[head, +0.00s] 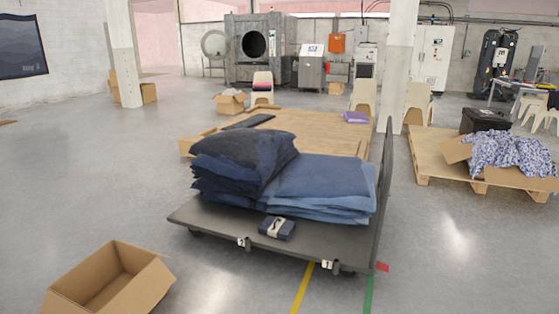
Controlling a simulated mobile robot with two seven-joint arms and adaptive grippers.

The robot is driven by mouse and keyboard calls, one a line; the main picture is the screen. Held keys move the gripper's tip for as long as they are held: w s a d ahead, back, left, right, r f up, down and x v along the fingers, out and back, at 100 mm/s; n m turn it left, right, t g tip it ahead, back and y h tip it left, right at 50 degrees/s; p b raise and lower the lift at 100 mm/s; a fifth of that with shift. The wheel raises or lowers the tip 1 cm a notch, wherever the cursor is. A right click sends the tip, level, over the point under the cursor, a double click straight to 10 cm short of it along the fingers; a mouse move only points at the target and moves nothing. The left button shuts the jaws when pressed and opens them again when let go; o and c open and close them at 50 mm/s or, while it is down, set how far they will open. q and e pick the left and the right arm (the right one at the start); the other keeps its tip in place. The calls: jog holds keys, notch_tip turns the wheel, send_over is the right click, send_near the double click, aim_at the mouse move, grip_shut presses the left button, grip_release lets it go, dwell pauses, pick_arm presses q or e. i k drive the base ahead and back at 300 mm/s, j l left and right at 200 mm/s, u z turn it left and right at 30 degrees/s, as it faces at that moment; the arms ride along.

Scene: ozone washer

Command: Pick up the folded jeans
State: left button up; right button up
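A small folded dark-blue bundle with a pale band around it, which looks like the folded jeans (283,231), lies near the front edge of a dark flat cart (206,216). Behind it on the cart are a heaped stack of very dark blue denim (243,158) on the left and a flatter stack of mid-blue denim (318,181) on the right. The bundle lies in front of where the two stacks meet, with its top uncovered. Neither of my grippers shows in the head view.
The cart has an upright dark panel (384,188) along its right side. An open cardboard box (112,281) stands on the floor at front left. A wooden pallet (426,167) carries a box of patterned cloth at right. The floor in front of the cart is clear.

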aim_at(278, 228)
jog(key=i, duration=1.75)
